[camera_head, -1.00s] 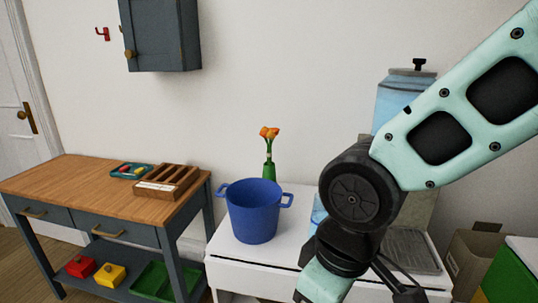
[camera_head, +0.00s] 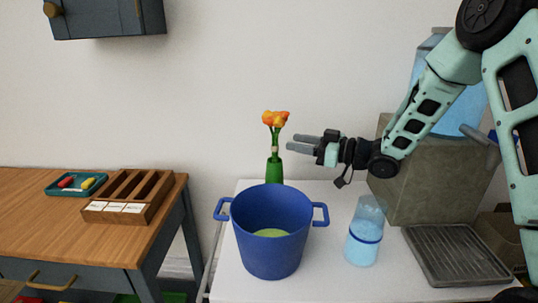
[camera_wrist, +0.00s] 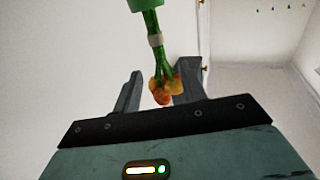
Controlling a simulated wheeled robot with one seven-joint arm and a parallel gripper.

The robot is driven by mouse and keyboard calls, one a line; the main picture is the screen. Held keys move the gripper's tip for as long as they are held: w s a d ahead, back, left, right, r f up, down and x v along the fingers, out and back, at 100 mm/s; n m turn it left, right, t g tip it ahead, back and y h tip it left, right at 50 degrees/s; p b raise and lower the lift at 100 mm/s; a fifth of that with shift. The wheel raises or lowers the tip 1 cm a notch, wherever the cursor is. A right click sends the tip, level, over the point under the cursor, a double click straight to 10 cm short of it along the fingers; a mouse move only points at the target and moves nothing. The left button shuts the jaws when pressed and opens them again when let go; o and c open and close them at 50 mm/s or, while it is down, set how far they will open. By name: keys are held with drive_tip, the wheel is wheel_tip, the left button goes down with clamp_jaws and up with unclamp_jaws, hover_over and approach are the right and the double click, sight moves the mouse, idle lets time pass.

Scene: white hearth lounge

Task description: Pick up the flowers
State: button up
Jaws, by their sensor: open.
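The orange flowers (camera_head: 275,119) stand upright in a slim green vase (camera_head: 274,168) behind the blue pot on the white table. A pale band wraps their green stems. My gripper (camera_head: 290,144) is open, level with the stems and just to their right, pointing left. In the wrist view, the flower heads (camera_wrist: 163,88) appear near the fingertips (camera_wrist: 155,85), with the stems and the vase (camera_wrist: 146,4) running up the picture. I cannot tell whether the stems are between the fingers or still short of them.
The blue two-handled pot (camera_head: 268,235) with something yellow-green inside stands in front of the vase. A blue-tinted cup (camera_head: 365,235), a drip tray (camera_head: 456,254) and a large dispenser (camera_head: 425,175) are to the right. A wooden table (camera_head: 60,227) is at left.

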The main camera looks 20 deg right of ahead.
sight(275, 137)
drive_tip(key=p+x, duration=0.1)
drive_tip(key=x, duration=0.6)
drive_tip(key=shift+a+r, duration=0.1)
clamp_jaws()
